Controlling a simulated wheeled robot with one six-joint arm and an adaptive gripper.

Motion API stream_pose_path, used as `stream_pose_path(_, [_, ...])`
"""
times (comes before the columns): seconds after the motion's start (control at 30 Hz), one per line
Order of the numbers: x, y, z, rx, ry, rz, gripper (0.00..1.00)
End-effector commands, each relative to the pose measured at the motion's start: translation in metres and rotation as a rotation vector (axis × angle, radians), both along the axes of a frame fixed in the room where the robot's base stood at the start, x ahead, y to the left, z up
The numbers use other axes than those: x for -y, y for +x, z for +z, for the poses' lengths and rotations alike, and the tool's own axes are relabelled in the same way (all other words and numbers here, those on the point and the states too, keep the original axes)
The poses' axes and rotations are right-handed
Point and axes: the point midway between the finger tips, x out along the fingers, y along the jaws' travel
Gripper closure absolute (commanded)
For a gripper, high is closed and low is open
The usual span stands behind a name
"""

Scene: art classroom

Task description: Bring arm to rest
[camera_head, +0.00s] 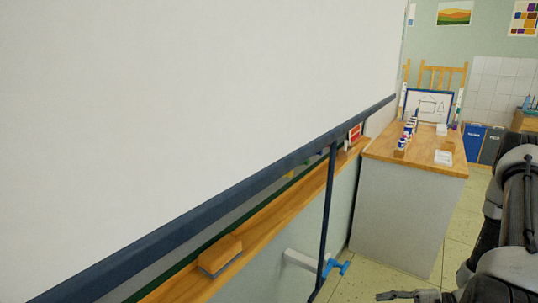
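My arm (515,215) stands at the right edge in the head view, dark with grey joint covers, and is partly cut off by the frame. What looks like the end of my gripper (402,295) shows at the bottom edge, low and right of centre, over the tiled floor. Most of the gripper is below the frame. I cannot tell whether its fingers are open or shut, and I see nothing held in the small part that shows.
A large whiteboard (180,110) with a dark blue frame fills the left. A wooden ledge (290,207) holding an eraser (220,254) runs below it. A wood-topped counter (410,172) with bottles stands beyond. Blue and grey bins (474,137) are behind. Tiled floor (447,262) is clear beside my arm.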

Motion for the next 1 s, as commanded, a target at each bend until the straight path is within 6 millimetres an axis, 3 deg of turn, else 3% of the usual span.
stream_pose_path(0.27, [0.021, -0.045, 0.071, -0.221, -0.164, 0.261, 0.65])
stream_pose_path(0.5, [0.051, -0.069, 0.147, -0.290, -0.495, 0.453, 0.65])
stream_pose_path(0.77, [0.074, -0.077, 0.229, -0.185, -0.896, 0.558, 0.65])
stream_pose_path(1.0, [0.076, -0.081, 0.301, 0.067, -1.217, 0.608, 0.65])
